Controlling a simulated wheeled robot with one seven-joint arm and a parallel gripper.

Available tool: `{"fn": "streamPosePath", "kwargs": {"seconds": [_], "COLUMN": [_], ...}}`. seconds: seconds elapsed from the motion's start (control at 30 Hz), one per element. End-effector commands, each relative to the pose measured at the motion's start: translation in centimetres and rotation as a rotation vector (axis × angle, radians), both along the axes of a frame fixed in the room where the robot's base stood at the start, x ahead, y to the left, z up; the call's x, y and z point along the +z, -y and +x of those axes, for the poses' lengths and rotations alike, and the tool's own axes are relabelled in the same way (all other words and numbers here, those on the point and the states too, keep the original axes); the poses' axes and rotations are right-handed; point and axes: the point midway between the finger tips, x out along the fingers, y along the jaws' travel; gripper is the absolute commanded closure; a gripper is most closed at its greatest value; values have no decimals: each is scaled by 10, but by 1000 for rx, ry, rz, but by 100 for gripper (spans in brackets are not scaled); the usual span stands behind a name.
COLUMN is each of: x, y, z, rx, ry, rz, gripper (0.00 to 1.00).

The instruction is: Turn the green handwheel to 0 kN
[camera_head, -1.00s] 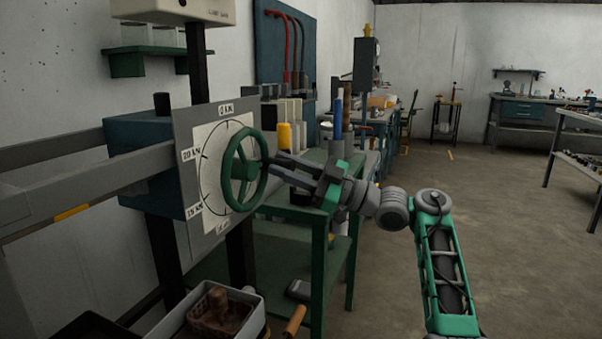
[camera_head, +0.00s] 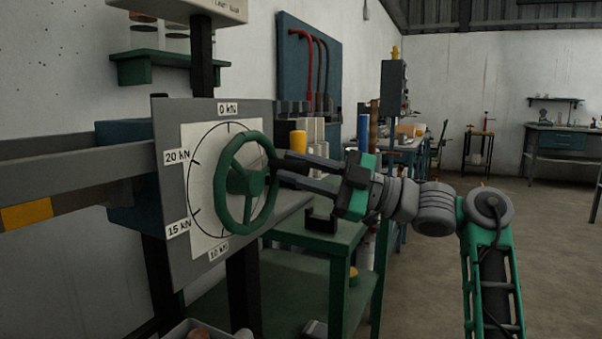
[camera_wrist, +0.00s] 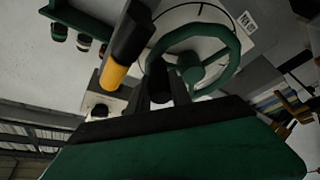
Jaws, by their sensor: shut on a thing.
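The green handwheel (camera_head: 245,181) stands upright in front of a white dial (camera_head: 206,184) on a grey plate. The dial's labels read 0 kN (camera_head: 228,108) at the top, 20 kN and 15 kN on the left, and 10 kN at the bottom. My gripper (camera_head: 278,170) comes in from the right and is shut on the wheel's right-hand rim. In the wrist view the handwheel (camera_wrist: 222,72) fills the upper middle, with the dark fingers at its near rim. The exact finger contact is partly hidden. I cannot make out a pointer on the dial.
A grey beam (camera_head: 75,174) runs in from the left to the plate. A green bench (camera_head: 318,235) stands below and behind my gripper, with a yellow cylinder (camera_head: 298,142) nearby. A green shelf (camera_head: 165,60) hangs on the wall. Open floor lies to the right.

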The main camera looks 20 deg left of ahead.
Motion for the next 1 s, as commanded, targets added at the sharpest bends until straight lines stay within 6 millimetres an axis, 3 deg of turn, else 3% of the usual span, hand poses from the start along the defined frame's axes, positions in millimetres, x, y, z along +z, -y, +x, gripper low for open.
{"fn": "streamPosePath", "kwargs": {"seconds": [0.37, 0.4, 0.63, 0.87, 1.0], "x": [-2, -2, -2, -1, 11], "y": [1, 1, -1, -1, 0], "z": [3, 3, 1, 0, 0], "rx": [-7, -7, -1, 0, -2], "ry": [-3, -3, 0, 1, 2], "rz": [-1, -1, -1, -1, -1], "gripper": [100, 71, 53, 53, 53]}}
